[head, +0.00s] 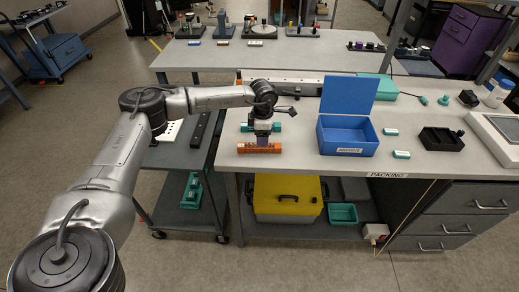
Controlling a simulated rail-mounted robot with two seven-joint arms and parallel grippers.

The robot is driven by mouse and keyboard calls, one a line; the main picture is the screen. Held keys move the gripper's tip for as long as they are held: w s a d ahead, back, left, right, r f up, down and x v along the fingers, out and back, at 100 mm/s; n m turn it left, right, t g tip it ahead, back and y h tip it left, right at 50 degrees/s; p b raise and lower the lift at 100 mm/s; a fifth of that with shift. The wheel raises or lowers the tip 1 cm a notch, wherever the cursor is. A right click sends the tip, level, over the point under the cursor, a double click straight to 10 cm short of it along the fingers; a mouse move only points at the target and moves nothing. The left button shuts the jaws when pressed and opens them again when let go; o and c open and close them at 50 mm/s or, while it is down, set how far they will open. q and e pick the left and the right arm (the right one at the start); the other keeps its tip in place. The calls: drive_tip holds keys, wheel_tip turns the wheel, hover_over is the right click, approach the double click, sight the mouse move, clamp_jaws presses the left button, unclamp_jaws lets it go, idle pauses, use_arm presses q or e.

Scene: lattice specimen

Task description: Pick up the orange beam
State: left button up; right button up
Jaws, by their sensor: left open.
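The orange beam (248,148) lies on the packing bench near its left front edge. My left gripper (263,140) reaches down over the middle of the beam, with its jaws open. At this size I cannot tell whether the fingers touch the beam or straddle it. A teal beam-like piece (274,127) lies just behind, partly hidden by the gripper. My right gripper is not in view.
An open blue box (348,142) with a raised lid stands right of the beam. Small teal-and-white pieces (401,154) and a black holder (441,139) lie further right. A dark cart (172,155) stands left of the bench. The bench's front edge is close to the beam.

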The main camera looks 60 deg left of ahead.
sight(259, 148)
use_arm(q)
drive_tip(key=shift+d+f+b, duration=0.15)
drive_tip(key=shift+f+b, duration=0.5)
drive_tip(key=shift+f, duration=2)
drive_tip(key=shift+c, duration=0.3)
drive_tip(key=c, duration=0.9)
drive_tip(key=shift+r, duration=0.1)
drive_tip(key=shift+c, duration=0.2)
